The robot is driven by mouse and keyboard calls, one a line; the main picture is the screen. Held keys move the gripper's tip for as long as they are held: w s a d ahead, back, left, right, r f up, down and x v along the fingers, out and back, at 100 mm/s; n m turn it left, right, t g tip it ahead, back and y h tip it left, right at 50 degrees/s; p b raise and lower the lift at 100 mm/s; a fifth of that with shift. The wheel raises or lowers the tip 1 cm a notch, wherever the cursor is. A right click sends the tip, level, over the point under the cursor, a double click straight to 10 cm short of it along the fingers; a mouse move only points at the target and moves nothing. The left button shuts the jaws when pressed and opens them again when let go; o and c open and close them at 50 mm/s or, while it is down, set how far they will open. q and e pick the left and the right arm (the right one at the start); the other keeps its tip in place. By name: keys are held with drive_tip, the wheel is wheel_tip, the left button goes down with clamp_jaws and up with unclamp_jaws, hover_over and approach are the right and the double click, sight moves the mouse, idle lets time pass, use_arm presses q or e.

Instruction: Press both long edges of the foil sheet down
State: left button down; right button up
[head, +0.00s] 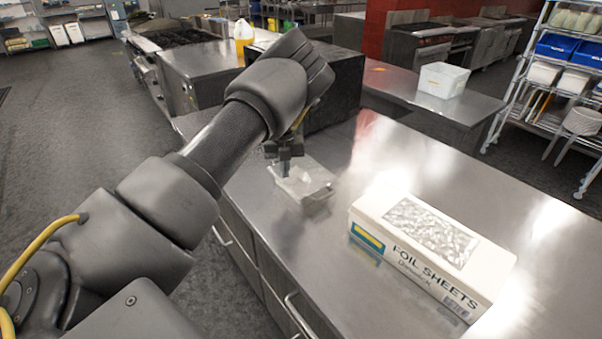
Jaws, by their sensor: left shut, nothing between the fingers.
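My left gripper (286,165) is shut and empty, fingers pointing down. It is over the far left part of a small pale, shiny tray-like piece (318,192) on the steel counter. Whether this piece is the foil sheet, or a container with foil over it, I cannot tell. Its far edge is partly hidden by my gripper, and whether the fingertips touch it is unclear. A white box marked FOIL SHEETS (400,262) lies to the right, with crinkled silver foil (432,230) showing in its top. My right gripper is not in view.
The steel counter (410,160) is clear behind the box. A dark, box-shaped appliance (345,88) stands behind my left gripper. A white tub (443,80) sits on a farther counter. A wire shelf rack (545,110) is at the right.

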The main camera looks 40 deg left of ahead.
use_arm(q)
drive_tip(key=shift+r+p, duration=1.75)
drive_tip(key=shift+r, duration=1)
